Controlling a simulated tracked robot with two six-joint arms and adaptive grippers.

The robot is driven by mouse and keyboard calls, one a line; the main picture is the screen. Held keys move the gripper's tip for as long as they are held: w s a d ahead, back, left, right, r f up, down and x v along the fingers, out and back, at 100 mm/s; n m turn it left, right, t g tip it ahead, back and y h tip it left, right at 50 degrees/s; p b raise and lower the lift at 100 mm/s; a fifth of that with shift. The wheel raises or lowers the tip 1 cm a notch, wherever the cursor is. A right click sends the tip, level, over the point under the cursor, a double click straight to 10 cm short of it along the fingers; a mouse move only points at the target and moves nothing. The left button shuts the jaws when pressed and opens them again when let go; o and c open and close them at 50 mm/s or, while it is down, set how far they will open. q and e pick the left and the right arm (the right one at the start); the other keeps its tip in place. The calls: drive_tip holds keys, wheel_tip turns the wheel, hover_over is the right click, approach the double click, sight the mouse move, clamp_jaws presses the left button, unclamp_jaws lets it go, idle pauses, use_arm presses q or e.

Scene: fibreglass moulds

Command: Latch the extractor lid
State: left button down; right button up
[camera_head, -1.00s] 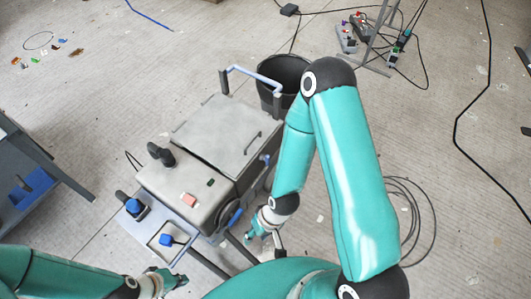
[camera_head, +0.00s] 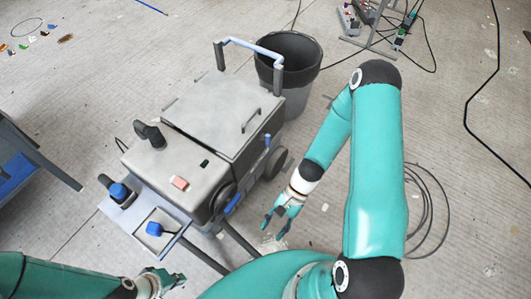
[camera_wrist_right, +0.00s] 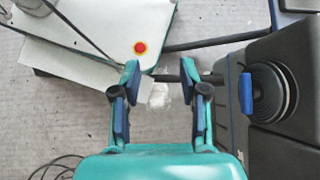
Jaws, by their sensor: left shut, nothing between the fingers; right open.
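The extractor is a grey wheeled box (camera_head: 150,174) left of centre in the head view. Its flat lid (camera_head: 208,112) lies down on top, with a thin bar handle (camera_head: 251,119); whether it is fully seated I cannot tell. A small blue latch-like part (camera_head: 267,141) is on the side below the lid. A blue lever (camera_head: 232,204) sits lower on that side. My right gripper (camera_head: 275,224) is open and empty, apart from the extractor at its right side. In the right wrist view the gripper (camera_wrist_right: 162,78) points at floor. My left gripper (camera_head: 176,280) is shut and empty, below the front shelf.
A front shelf (camera_head: 118,212) holds blue-topped items. A blue-grey push handle (camera_head: 252,46) rises behind the lid, beside a black bucket (camera_head: 300,75). A dark table (camera_head: 40,160) stands at the left. Cable coils (camera_head: 428,215) lie on the floor at the right.

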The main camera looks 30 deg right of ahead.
drive_tip(key=w+d+f+m+t+y+b, duration=0.3)
drive_tip(key=w+d+f+m+t+b, duration=0.15)
drive_tip(key=w+f+m+b, duration=0.2)
drive_tip(key=m+t+h+b, duration=0.5)
drive_tip(key=m+t+b, duration=0.4)
drive_tip(key=m+t, duration=0.4)
approach(270, 140)
drive_tip(key=shift+n+t, duration=0.65)
drive_tip(key=shift+n, duration=0.1)
drive_tip(key=b+x, duration=0.1)
drive_tip(key=x, duration=0.2)
drive_tip(key=b+x, duration=0.1)
drive_tip(key=x, duration=0.3)
drive_tip(key=f+b+x, duration=0.1)
drive_tip(key=b+x, duration=0.1)
drive_tip(key=x, duration=0.1)
drive_tip(key=shift+w+a, duration=0.2)
use_arm(q)
wheel_tip(270, 140, down, 23)
drive_tip(key=shift+r, duration=0.2)
use_arm(e)
drive_tip(key=shift+c, duration=0.4)
